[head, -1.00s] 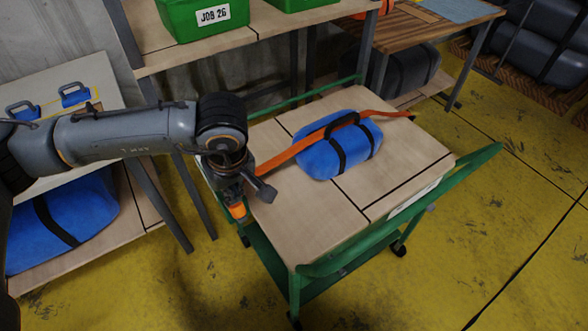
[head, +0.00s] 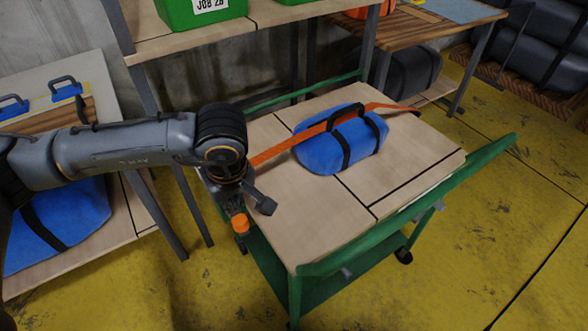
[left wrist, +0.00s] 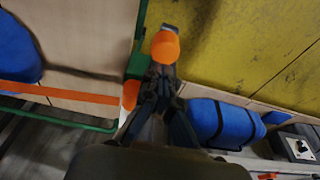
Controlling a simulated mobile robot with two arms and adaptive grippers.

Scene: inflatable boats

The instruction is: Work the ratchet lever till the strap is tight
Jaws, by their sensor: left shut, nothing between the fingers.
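A blue rolled bundle (head: 316,152) with black bands lies on the cart's wooden top (head: 300,215). An orange strap (head: 275,151) crosses the bundle and runs left to the cart's edge; it also shows in the left wrist view (left wrist: 70,95). An orange grip (head: 240,223), which looks like the ratchet lever's end, sticks out beside the cart's left edge; it shows in the left wrist view (left wrist: 165,47) just beyond my fingertips. My left gripper (left wrist: 160,75) is shut and empty, right at the lever. The ratchet body is mostly hidden by my gripper. My right gripper is out of view.
The cart's green handle rail (head: 420,205) runs along its front right. A shelf with a green bin (head: 200,12) stands behind. A lower shelf at left holds another blue bundle (head: 65,215). Yellow floor (head: 470,260) is clear at right.

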